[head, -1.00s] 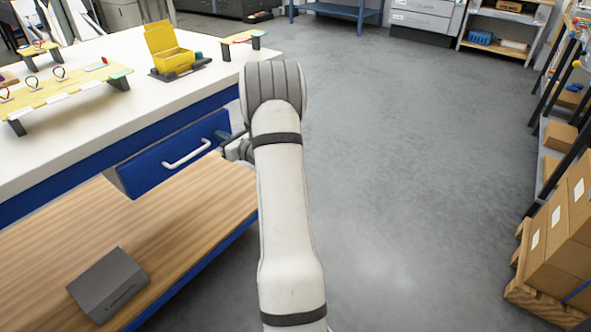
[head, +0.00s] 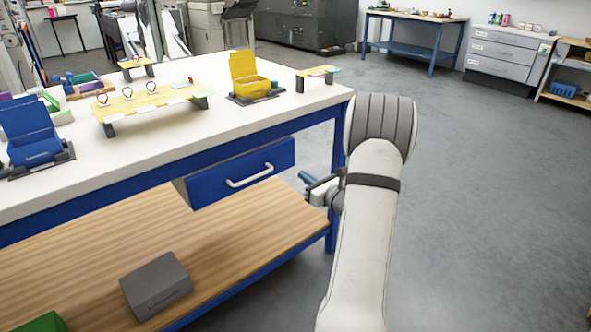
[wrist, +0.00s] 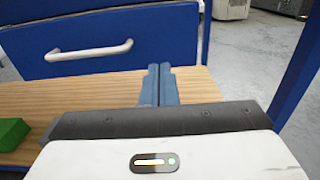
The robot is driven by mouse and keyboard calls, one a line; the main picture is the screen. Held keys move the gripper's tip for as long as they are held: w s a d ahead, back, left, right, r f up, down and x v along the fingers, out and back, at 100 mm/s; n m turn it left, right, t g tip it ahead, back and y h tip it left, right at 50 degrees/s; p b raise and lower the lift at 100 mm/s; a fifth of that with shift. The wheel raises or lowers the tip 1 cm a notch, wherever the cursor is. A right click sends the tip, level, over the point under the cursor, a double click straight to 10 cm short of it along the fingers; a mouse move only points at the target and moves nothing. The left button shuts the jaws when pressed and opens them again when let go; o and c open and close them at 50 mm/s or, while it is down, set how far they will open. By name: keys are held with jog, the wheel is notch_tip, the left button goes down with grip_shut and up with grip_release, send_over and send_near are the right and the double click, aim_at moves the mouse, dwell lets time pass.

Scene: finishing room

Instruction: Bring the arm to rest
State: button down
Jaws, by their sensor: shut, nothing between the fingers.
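My gripper (head: 306,178) is at the end of my light arm, beside the right end of the blue drawer (head: 240,172) in the head view. Its two blue-grey fingers (wrist: 160,74) are together in the wrist view, with nothing between them. They point toward the area just right of the drawer's white handle (wrist: 90,50) and do not touch the handle. Part of the gripper is hidden behind my arm in the head view.
The white tabletop (head: 200,128) holds a yellow box (head: 250,82), a blue box (head: 36,140) and a yellow rack (head: 150,105). A grey box (head: 156,287) stands on the wooden lower shelf (head: 235,240). Open grey floor (head: 470,200) lies to the right.

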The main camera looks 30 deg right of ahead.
jog(key=s+a+r+n+g+y+p, duration=0.35)
jog(key=a+r+n, duration=0.2)
jog(key=a, duration=0.45)
jog(key=s+a+r+n+g+y+p, duration=0.2)
jog(key=s+a+r+n+g+p, duration=0.25)
jog(key=a, duration=0.45)
jog(key=s+a+r+n+g+y+p, duration=0.2)
jog(key=s+a+r+n+g+y, duration=0.15)
jog(key=a+r+n, duration=0.5)
jog(key=s+a+r+n+g+h+p, duration=0.3)
jog(key=s+a+n+g+h+p, duration=0.25)
jog(key=s+n, duration=0.3)
jog(key=s+d+r+n+t+h+p, duration=0.1)
jog(key=s+d+r+n+h+p, duration=0.1)
jog(key=s+r+n+h+p, duration=0.3)
notch_tip(320, 180, up, 2)
jog(key=s+n, duration=0.1)
jog(key=n, duration=0.1)
jog(key=shift+s+n+t+h, duration=0.3)
jog(key=shift+n+t+h, duration=0.05)
jog(key=shift+n+t, duration=0.05)
